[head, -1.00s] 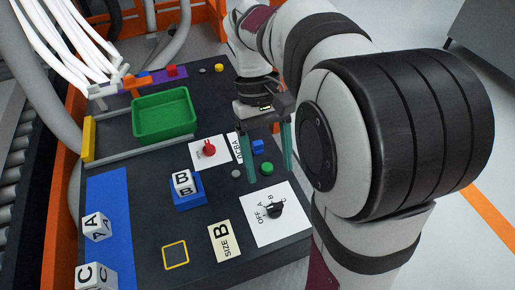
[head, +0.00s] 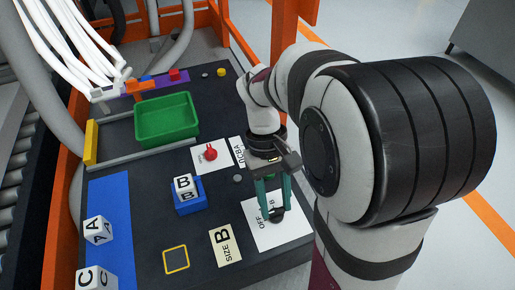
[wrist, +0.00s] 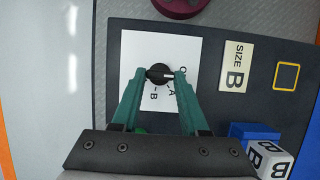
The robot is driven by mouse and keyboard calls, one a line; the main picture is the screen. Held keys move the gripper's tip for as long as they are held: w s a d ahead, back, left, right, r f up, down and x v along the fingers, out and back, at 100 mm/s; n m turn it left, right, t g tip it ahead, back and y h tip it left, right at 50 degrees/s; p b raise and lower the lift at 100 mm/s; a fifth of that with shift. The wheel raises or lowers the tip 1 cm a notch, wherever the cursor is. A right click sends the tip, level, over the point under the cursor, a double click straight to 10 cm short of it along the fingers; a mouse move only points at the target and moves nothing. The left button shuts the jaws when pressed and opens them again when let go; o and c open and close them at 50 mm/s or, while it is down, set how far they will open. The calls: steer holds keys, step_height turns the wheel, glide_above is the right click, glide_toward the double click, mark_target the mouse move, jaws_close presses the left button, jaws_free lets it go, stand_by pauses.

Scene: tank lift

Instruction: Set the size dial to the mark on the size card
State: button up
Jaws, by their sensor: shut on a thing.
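The size dial is a black round knob (wrist: 158,75) on a white plate (wrist: 183,45) lettered OFF, A and B. In the wrist view its white pointer line points right, toward the OFF lettering, which a fingertip partly covers. My gripper (wrist: 161,75) has its green fingers on both sides of the knob and is shut on it.
A white block lettered B (head: 184,186) sits on a blue stand (head: 190,204). A yellow square outline (head: 176,259) is beside the card. A red knob (head: 210,153), a green bin (head: 167,119) and lettered blocks A (head: 97,230) and C (head: 95,279) stand around.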

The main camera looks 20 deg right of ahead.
jaws_close()
steer(key=m, duration=0.1)
steer(key=m+y, duration=0.1)
steer(key=m, duration=0.2)
steer(key=shift+d+m+y, duration=0.25)
steer(key=shift+m+y, duration=0.05)
steer(key=m+y, duration=0.1)
steer(key=m, duration=0.1)
steer(key=m+t, duration=0.1)
steer(key=m, duration=0.2)
steer(key=shift+s+d+t+y, duration=0.2)
steer(key=shift+t+y, duration=0.1)
steer(key=shift+y, duration=0.1)
steer(key=m+t, duration=0.1)
steer(key=m, duration=0.4)
steer(key=shift+s+d+m+t+y, duration=0.1)
steer(key=shift+s+m+t+y, duration=0.05)
steer(key=shift+m+t+y, duration=0.25)
steer(key=shift+s+m+t, duration=0.2)
steer(key=shift+m+t, duration=0.6)
steer(key=shift+m, duration=1.3)
